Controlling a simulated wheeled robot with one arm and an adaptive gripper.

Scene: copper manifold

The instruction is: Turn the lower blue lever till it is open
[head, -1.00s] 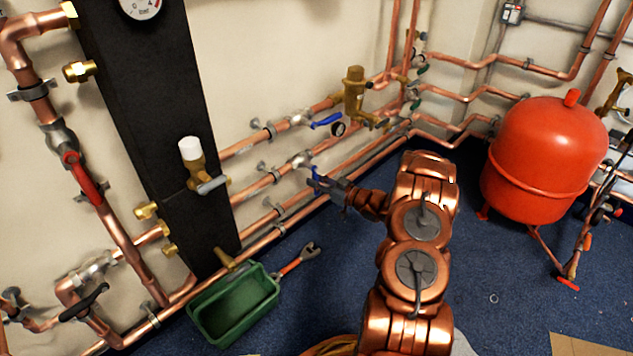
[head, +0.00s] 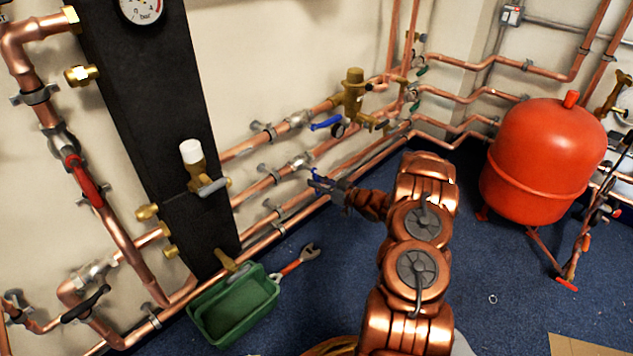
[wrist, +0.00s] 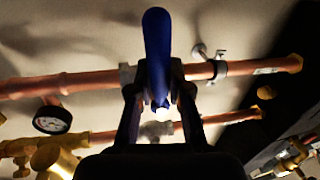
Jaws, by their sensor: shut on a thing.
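The lower blue lever (head: 317,175) is on the valve of the middle copper pipe, beside the wall. In the wrist view the blue lever (wrist: 157,45) stands upright in the picture, between the fingers. My gripper (head: 322,184) is at the lever in the head view, reaching in from the right. In the wrist view my gripper (wrist: 160,95) is shut on the lever, one dark finger on each side. The fingers hide part of the lever and its valve.
An upper blue lever (head: 326,122) is on the pipe above, close by. A brass valve body (head: 354,95) stands to its right. A green crate (head: 269,302) and a wrench (head: 298,262) lie on the floor. A red tank (head: 540,160) stands at right.

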